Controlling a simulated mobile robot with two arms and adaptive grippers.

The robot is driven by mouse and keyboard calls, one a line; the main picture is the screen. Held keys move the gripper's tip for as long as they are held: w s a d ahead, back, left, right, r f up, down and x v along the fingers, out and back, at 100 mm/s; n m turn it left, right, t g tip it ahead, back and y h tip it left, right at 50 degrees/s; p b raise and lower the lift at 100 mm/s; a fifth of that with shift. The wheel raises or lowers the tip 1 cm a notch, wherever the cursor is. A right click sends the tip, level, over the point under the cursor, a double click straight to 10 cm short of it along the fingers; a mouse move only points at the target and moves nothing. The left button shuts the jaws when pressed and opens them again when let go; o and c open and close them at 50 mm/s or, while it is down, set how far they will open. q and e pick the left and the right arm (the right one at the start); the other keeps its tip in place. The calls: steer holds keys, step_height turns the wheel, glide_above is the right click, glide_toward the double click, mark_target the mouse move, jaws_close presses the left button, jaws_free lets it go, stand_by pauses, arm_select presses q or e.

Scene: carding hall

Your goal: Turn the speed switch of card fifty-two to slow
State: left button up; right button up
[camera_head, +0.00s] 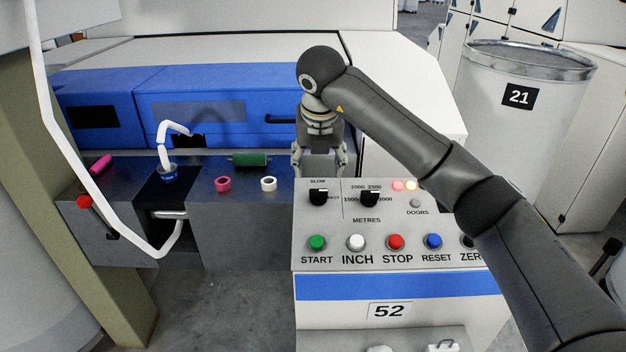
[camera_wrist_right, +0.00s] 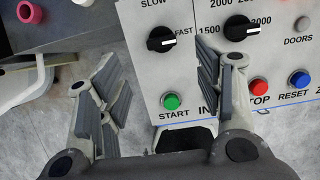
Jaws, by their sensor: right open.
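The sloping control panel (camera_head: 440,210) of card 52 carries the black speed switch (camera_head: 319,197), with SLOW printed above it and FAST at its right. In the right wrist view the switch (camera_wrist_right: 161,39) shows between my finger lines, its white bar lying roughly level toward FAST. My right gripper (camera_head: 320,170) is open and empty, pointing down at the panel's far left edge, apart from the switch. The right wrist view shows its two fingers (camera_wrist_right: 158,75) spread wide. My left gripper is not in view.
The black metres switch (camera_head: 369,198) sits just right of the speed switch. Below are the green START (camera_head: 317,242), white INCH (camera_head: 356,242), red STOP (camera_head: 396,241) and blue RESET (camera_head: 433,241) buttons. A steel ledge (camera_head: 240,210) with tape rolls lies left. Can 21 (camera_head: 520,110) stands right.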

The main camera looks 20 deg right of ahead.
glide_above(318, 191)
steer(key=s, duration=0.2)
steer(key=f, duration=0.4)
steer(key=shift+s+a+f+p, duration=0.15)
steer(key=shift+a+f+p, duration=0.05)
steer(key=shift+f+p, duration=0.15)
steer(key=x, duration=0.3)
steer(key=shift+x, duration=1.05)
steer(key=c, duration=1)
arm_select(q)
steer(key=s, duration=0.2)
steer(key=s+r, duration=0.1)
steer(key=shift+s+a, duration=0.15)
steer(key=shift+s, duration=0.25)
